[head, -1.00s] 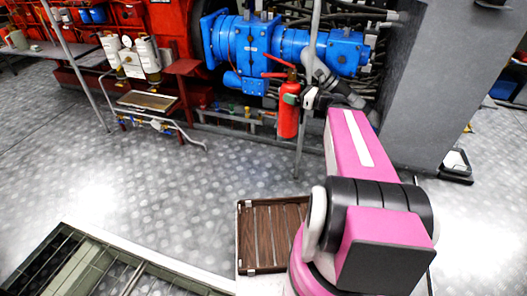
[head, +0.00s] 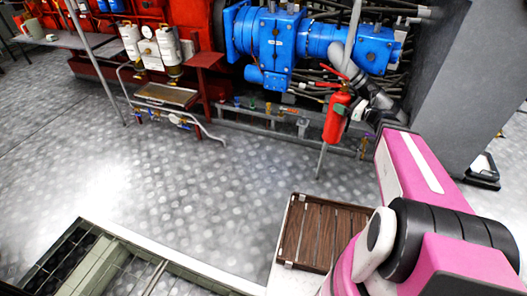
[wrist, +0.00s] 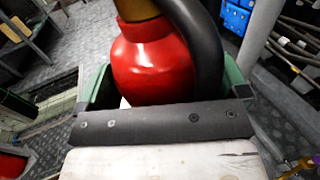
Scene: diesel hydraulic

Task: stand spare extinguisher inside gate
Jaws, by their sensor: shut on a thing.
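The red extinguisher (head: 337,117) hangs upright in the air in the head view, with its red handle on top. My gripper (head: 352,108) is shut on its upper body from the right. In the wrist view the extinguisher's red shoulder (wrist: 152,65) and black hose fill the middle, between the green fingers of my gripper (wrist: 165,92). The extinguisher's base is clear of the floor, as far as I can tell. I cannot make out for certain which part is the gate; a thin grey post (head: 322,158) stands behind the extinguisher.
Blue hydraulic machinery (head: 277,45) and pipes stand behind the extinguisher. White canisters (head: 150,48) over a tray are at the left. A brown slatted crate (head: 320,235) is low in front, beside a pale frame (head: 165,254). A grey pillar (head: 457,85) stands right. The middle floor is clear.

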